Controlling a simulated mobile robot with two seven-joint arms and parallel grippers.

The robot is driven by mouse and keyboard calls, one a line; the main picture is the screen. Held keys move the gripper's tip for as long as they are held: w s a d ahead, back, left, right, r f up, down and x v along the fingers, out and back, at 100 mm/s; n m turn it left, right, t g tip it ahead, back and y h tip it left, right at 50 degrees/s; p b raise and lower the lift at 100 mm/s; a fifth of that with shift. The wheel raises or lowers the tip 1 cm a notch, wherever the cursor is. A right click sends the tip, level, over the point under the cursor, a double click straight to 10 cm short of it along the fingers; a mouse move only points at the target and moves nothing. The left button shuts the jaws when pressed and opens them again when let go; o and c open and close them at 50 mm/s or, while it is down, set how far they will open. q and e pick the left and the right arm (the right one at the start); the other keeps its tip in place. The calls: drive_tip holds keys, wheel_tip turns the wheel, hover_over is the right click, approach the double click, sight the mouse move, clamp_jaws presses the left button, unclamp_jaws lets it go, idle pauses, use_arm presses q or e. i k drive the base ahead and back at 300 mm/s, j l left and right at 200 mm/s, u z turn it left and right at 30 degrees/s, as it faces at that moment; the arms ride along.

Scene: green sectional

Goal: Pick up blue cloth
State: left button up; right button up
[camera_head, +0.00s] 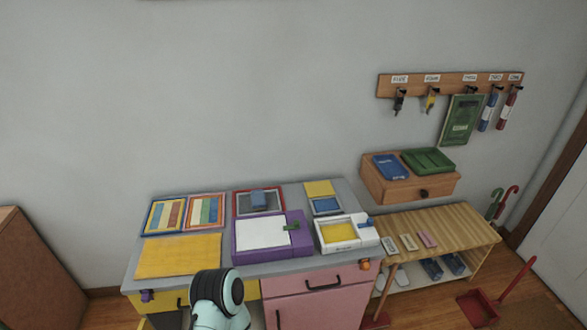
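A flat blue piece that may be the blue cloth (390,167) lies on top of the small wooden drawer box at the right, beside a green folded piece (428,160). I cannot tell for sure which is cloth. A mint and black link of my arm shows at the bottom, in front of the worktop. Neither gripper shows, so their states are hidden.
The grey worktop (215,263) carries a yellow mat (180,256), a purple box (270,253) and a white tray (342,246). The wooden drawer box (405,194) stands behind a slatted bench (455,228). A hook rail (449,85) hangs above. A red dustpan (478,307) lies on the floor.

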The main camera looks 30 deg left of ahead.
sight(258, 197)
drive_tip(key=u, duration=1.35)
